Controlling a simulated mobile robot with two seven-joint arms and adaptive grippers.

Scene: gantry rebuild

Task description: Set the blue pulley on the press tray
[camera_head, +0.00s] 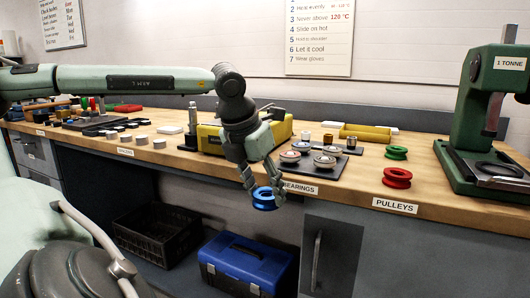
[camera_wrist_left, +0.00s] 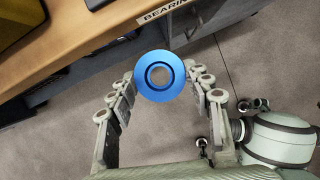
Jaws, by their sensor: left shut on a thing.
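The blue pulley (camera_head: 264,199) is held between the fingers of my left gripper (camera_head: 262,193), in front of the bench edge by the BEARINGS label. In the left wrist view the blue pulley (camera_wrist_left: 159,76) shows its round face and centre hole between the two fingers of my left gripper (camera_wrist_left: 160,92). The green press (camera_head: 480,110) stands at the right end of the bench. Its dark press tray (camera_head: 497,182) lies at its foot, well to the right of my left gripper. My right gripper is not seen.
A red pulley (camera_head: 397,177) and a green pulley (camera_head: 397,152) lie on the bench between my gripper and the press. A dark plate with several bearings (camera_head: 324,161) is nearer. A yellow case (camera_head: 211,138) stands behind my gripper. A blue toolbox (camera_head: 243,264) and black crate (camera_head: 157,236) sit below.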

